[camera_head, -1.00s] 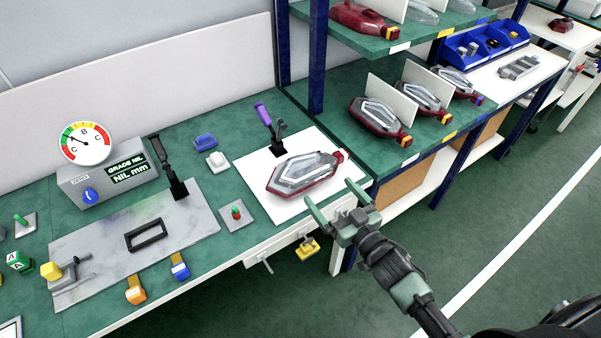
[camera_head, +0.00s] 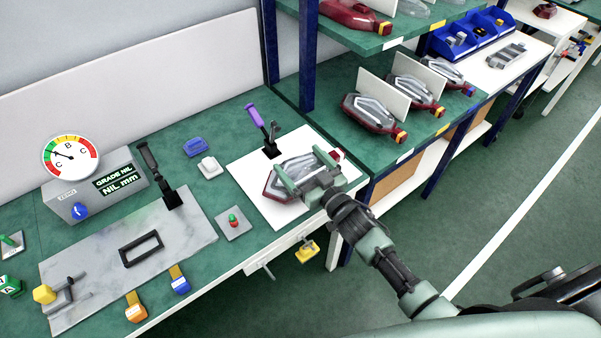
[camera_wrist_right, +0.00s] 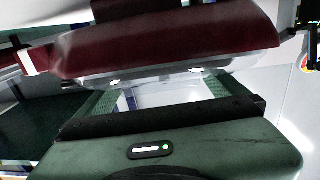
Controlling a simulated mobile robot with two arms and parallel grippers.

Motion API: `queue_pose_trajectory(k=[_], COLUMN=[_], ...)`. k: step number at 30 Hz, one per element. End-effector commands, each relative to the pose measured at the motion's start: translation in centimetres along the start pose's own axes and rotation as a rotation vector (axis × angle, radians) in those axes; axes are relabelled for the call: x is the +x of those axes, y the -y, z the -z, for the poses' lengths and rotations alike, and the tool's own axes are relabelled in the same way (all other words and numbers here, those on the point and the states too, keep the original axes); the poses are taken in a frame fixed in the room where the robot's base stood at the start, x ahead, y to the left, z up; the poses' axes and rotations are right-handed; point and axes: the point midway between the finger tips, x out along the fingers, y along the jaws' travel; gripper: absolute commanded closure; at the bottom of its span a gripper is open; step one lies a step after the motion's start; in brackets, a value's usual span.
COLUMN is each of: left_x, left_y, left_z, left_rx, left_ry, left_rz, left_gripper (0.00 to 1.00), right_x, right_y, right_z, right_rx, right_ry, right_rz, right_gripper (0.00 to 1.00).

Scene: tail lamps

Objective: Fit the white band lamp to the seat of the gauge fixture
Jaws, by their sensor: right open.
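The white band lamp (camera_head: 275,187), dark red with a clear lens, lies on a white mat (camera_head: 262,207); my gripper partly covers it. In the right wrist view the lamp (camera_wrist_right: 170,42) spans the upper picture, with a white band at its left end. My right gripper (camera_head: 305,170) is open over the lamp's near side, its fingers reaching across it; I cannot tell whether they touch. The gauge fixture is a grey plate (camera_head: 95,262) with a black rectangular frame, the seat (camera_head: 141,248), which is empty. My left gripper is not in view.
A dial gauge (camera_head: 70,158) stands on a grey box behind the plate. A black lever (camera_head: 160,175) and a purple-handled clamp (camera_head: 261,128) stand upright. A red-green button (camera_head: 233,221) lies between plate and mat. Shelf lamps (camera_head: 372,112) stand between dividers at the right.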

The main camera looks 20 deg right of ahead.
Motion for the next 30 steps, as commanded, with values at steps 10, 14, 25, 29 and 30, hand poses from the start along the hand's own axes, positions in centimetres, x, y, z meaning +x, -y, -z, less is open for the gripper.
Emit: queue_pose_trajectory(k=[10,14,25,29,30], left_x=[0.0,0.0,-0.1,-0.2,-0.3], left_y=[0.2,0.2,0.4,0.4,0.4], left_z=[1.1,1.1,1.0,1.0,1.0], left_rx=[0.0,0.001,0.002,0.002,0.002], left_ry=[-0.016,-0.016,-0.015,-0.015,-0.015], left_rz=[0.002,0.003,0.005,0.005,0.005], left_gripper=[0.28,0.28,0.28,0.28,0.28], right_x=[0.2,0.2,0.2,0.2,0.2], right_y=[0.0,0.0,0.0,0.0,0.0], right_z=[-0.1,-0.1,0.5,1.6,2.3], right_rx=[0.0,0.0,-0.001,-0.002,-0.002], right_ry=[0.001,0.001,-0.003,-0.005,-0.006], right_rz=[0.0,0.001,0.002,0.002,0.003], right_gripper=[0.28,0.64,0.76,0.76,0.76])
